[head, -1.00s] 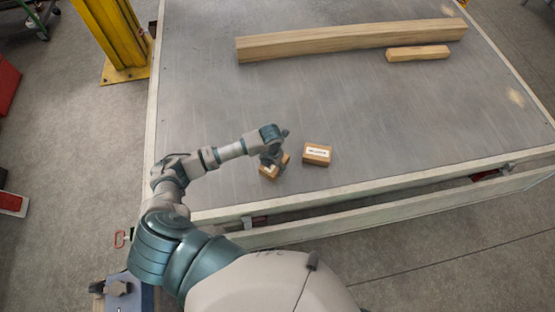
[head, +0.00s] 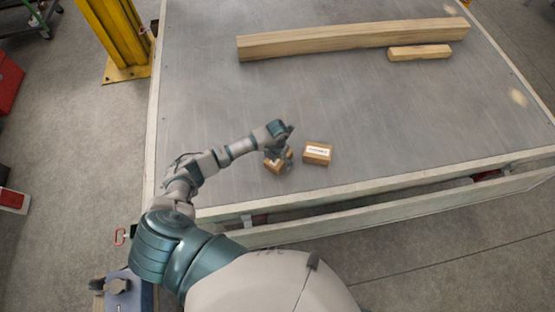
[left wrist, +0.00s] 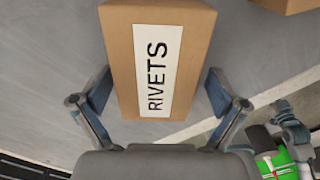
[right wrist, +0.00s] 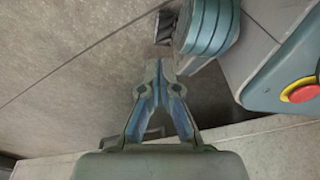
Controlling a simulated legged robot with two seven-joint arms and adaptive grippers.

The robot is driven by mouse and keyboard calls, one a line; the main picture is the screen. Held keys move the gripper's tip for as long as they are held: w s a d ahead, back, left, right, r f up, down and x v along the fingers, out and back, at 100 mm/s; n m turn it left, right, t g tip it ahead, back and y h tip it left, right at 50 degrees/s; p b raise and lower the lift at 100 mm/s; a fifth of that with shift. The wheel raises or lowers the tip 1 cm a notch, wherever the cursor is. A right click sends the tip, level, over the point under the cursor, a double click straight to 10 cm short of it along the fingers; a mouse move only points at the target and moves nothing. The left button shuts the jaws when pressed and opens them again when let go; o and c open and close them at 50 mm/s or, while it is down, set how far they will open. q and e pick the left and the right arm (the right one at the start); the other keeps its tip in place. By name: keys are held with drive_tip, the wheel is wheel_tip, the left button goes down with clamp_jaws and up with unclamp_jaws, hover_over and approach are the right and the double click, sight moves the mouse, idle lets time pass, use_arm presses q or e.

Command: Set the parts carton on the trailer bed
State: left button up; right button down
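A brown carton (head: 273,167) with a white label is at my left gripper (head: 280,150), over the near left part of the trailer bed (head: 215,110). In the left wrist view the label on this carton (left wrist: 185,60) reads RIVETS. My right gripper (right wrist: 158,75) shows only in the right wrist view, fingertips together and empty, above the floor beside the trailer edge.
A second labelled carton (head: 317,154) sits just right of the held one. A long timber (head: 350,39) and a short block (head: 420,53) lie at the back. A yellow post (head: 117,40) stands left of the trailer. The bed's middle is clear.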

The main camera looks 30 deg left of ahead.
use_arm(q)
drive_tip(key=shift+d, duration=0.1)
use_arm(e)
drive_tip(key=shift+d, duration=0.1)
use_arm(q)
wheel_tip(320, 180, up, 11)
drive_tip(key=shift+r, duration=0.55)
use_arm(e)
drive_tip(key=shift+s+d+f, duration=0.1)
drive_tip(key=shift+s+f, duration=0.15)
drive_tip(key=shift+s, duration=0.1)
use_arm(q)
drive_tip(key=shift+a, duration=0.2)
use_arm(e)
drive_tip(key=shift+s, duration=0.2)
